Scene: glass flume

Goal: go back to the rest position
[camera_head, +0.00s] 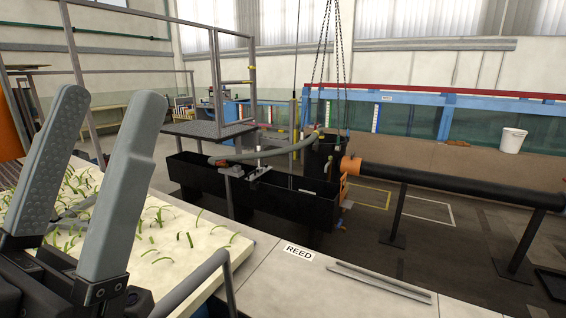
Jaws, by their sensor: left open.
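My left gripper (92,165) is large at the left of the head view. Its two grey fingers point up and stand apart, with nothing between them. It is in front of a pale planting board (220,262) with several green reed-like shoots, partly hiding it. I cannot tell from this view whether the gripper touches the board. My right gripper is not in view.
A grey bench top (262,290) carries a REED label (299,251) and thin grey rods (380,282). A curved grey rail (195,282) stands at the front. Beyond are a black tank (290,203), a black pipe (450,184), a platform (210,130) and a white bucket (511,141).

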